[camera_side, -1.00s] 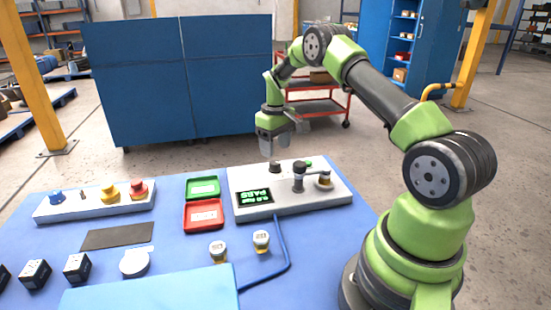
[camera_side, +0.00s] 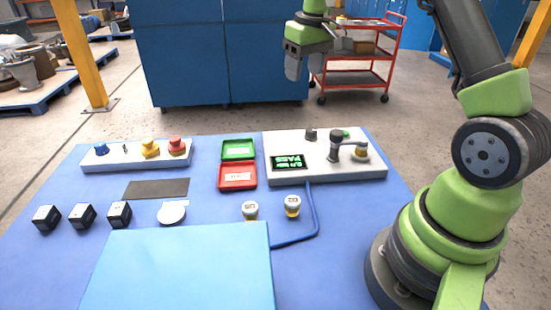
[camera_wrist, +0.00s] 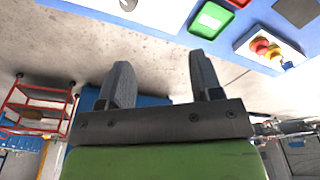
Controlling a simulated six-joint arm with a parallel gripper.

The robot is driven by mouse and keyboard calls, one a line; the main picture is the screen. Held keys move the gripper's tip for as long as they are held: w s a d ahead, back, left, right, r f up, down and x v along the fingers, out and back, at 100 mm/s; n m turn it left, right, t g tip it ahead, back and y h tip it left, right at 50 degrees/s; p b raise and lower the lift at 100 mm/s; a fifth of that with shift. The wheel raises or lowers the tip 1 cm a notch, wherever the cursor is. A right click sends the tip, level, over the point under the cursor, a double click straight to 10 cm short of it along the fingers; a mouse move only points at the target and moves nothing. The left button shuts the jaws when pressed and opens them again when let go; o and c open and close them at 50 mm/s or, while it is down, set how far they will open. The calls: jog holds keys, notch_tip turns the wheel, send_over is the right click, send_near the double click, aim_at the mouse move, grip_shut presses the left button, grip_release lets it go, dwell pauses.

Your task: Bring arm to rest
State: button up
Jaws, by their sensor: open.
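My gripper (camera_side: 294,66) is raised well above the far edge of the blue work table (camera_side: 340,224) in the side view. In the wrist view my gripper (camera_wrist: 160,82) shows two grey fingers apart, with nothing between them. The white test station (camera_side: 375,173) stands at the back right of the table. Its small display (camera_side: 289,162) reads PASS in green. A valve with a dark lever (camera_side: 336,148) sits on the station.
A green tray (camera_side: 238,149) and a red tray (camera_side: 237,177) lie left of the station. A button panel (camera_side: 137,157) is at the back left. Two small valves (camera_side: 292,206) stand in front. A red cart (camera_side: 357,75) is behind. Air around my gripper is clear.

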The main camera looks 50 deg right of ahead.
jog(key=s+a+r+m+t+y, duration=0.1)
jog(key=s+a+r+t, duration=0.3)
jog(key=s+a+r, duration=0.85)
jog(key=s+a+f+t+y, duration=0.1)
jog(key=s+a+f, duration=0.2)
jog(key=s+a, duration=0.3)
jog(key=s, duration=0.2)
jog(key=shift+s+m+t, duration=0.3)
jog(key=shift+s, duration=0.05)
jog(key=shift+o, duration=0.2)
